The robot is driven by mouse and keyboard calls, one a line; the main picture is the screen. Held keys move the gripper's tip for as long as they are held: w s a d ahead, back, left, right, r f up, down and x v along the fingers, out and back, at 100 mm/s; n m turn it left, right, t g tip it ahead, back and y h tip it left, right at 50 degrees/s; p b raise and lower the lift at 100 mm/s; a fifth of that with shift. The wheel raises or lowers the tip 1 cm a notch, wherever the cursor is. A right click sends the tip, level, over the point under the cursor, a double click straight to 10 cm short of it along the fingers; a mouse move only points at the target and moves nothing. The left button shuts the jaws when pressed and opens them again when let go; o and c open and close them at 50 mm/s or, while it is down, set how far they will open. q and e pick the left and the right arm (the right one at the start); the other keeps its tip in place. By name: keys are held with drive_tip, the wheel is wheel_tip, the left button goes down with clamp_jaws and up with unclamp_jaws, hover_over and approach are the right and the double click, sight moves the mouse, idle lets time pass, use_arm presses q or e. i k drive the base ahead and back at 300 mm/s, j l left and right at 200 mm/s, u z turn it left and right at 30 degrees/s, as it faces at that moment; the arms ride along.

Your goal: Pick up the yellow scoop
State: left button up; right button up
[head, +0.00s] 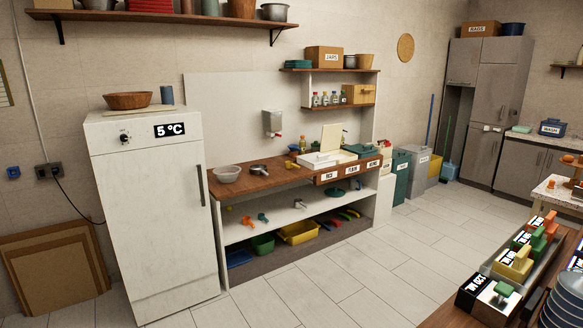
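A row of coloured scoops sits in a dark, labelled rack (480,294) at the lower right. The yellow scoop (514,264) is in this row, between a green scoop (504,289) nearer me and other green and orange ones farther back. Its handle points up, and its lower part is hidden in the rack. Neither of my grippers shows in the head view.
The rack stands on a wooden table (450,312), beside stacked blue plates (567,300). A white fridge (150,200) is at the left. The wooden counter (262,180) stands against the back wall. The tiled floor (385,255) between counter and table is clear.

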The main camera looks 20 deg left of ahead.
sight(289, 165)
drive_tip(key=k+j, duration=0.1)
drive_tip(key=j, duration=0.5)
drive_tip(key=k+j, duration=0.1)
drive_tip(key=j, duration=0.5)
drive_tip(key=i+j, duration=0.2)
drive_tip(key=j, duration=0.15)
drive_tip(key=i+j, duration=0.2)
drive_tip(key=j, duration=0.2)
drive_tip(key=i+j, duration=0.15)
drive_tip(key=j, duration=0.2)
drive_tip(key=i+j, duration=0.2)
drive_tip(key=j, duration=0.2)
drive_tip(key=i+j, duration=0.2)
drive_tip(key=j, duration=0.15)
drive_tip(key=i+j, duration=0.1)
drive_tip(key=i, duration=1.45)
drive_tip(key=i+j+z, duration=0.1)
drive_tip(key=i, duration=0.65)
drive_tip(key=i+j, duration=0.2)
drive_tip(key=i, duration=0.55)
